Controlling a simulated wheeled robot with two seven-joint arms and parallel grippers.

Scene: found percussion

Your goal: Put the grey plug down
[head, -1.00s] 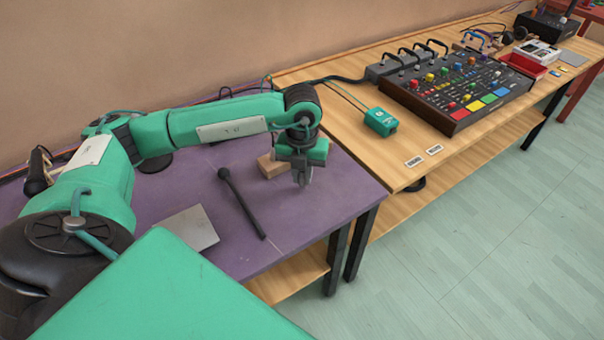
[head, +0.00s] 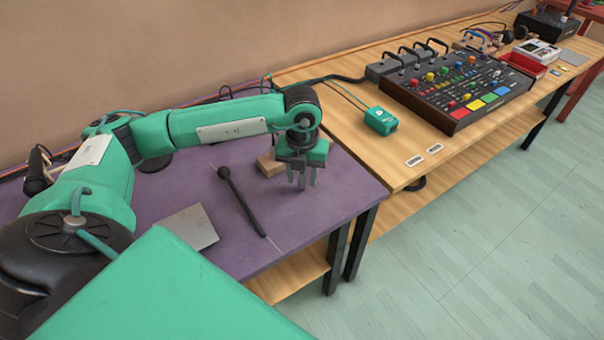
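My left gripper (head: 302,182) points down over the purple table (head: 330,205), near its right end. Its fingers are spread apart. A small grey piece (head: 301,181) shows between them, low by the tabletop; it looks like the grey plug, but it is too small to tell clearly, or to tell whether it touches the table. A wooden block (head: 267,166) lies just behind and left of the gripper, partly hidden by it. My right gripper is not in view.
A black mallet (head: 240,202) and a grey plate (head: 191,227) lie left of the gripper. The purple table is bare right of the gripper. A wooden table (head: 395,175) adjoins it, with a teal box (head: 380,121) and a mixer-like console (head: 455,88).

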